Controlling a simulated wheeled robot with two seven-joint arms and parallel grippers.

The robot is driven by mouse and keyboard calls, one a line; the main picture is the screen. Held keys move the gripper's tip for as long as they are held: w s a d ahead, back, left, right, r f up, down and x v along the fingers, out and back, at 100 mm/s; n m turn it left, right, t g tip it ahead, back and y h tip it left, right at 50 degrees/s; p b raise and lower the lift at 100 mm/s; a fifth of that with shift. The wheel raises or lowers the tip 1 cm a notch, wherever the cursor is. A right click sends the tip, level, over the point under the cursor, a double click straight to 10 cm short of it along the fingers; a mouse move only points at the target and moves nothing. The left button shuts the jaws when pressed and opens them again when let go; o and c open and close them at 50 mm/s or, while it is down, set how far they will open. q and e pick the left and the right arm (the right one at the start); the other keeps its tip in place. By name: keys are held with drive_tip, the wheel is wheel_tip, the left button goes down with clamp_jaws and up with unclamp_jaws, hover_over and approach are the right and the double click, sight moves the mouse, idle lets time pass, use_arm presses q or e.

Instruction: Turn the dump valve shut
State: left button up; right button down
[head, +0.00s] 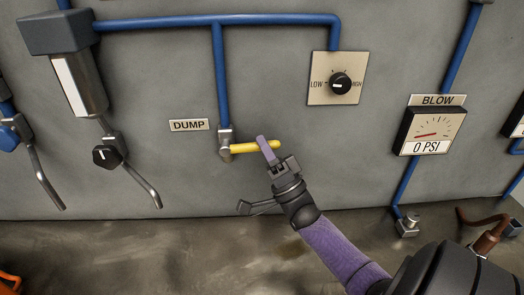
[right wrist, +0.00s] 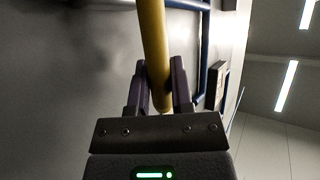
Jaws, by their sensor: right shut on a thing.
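The dump valve has a yellow lever handle (head: 243,148) on a metal body (head: 225,140) at the lower end of a blue pipe, beside the DUMP label (head: 189,125). The handle points right, about level, across the pipe's line. My right gripper (head: 268,150) is shut on the handle near its free end. In the right wrist view the yellow handle (right wrist: 152,45) runs between the two fingers of my right gripper (right wrist: 160,88). Part of the handle is hidden by the fingers. My left gripper is not in view.
A LOW/HIGH knob plate (head: 334,78) is up to the right. A BLOW gauge (head: 430,131) reading 0 PSI is on the right. A metal cylinder with a black knob (head: 107,156) and bent tube is on the left.

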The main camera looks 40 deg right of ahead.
drive_tip(key=shift+f+m+h+b, duration=0.3)
drive_tip(key=shift+m+h, duration=0.2)
drive_tip(key=shift+m, duration=0.2)
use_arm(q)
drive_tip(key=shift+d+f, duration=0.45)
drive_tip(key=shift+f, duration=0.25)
use_arm(e)
drive_tip(key=shift+m+t+h, duration=0.3)
drive_tip(key=shift+m+h, duration=0.1)
drive_tip(key=shift+h, duration=0.1)
drive_tip(key=c, duration=0.6)
unclamp_jaws()
drive_tip(key=shift+o, duration=0.5)
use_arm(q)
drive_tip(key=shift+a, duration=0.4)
use_arm(e)
drive_tip(key=shift+f, duration=0.15)
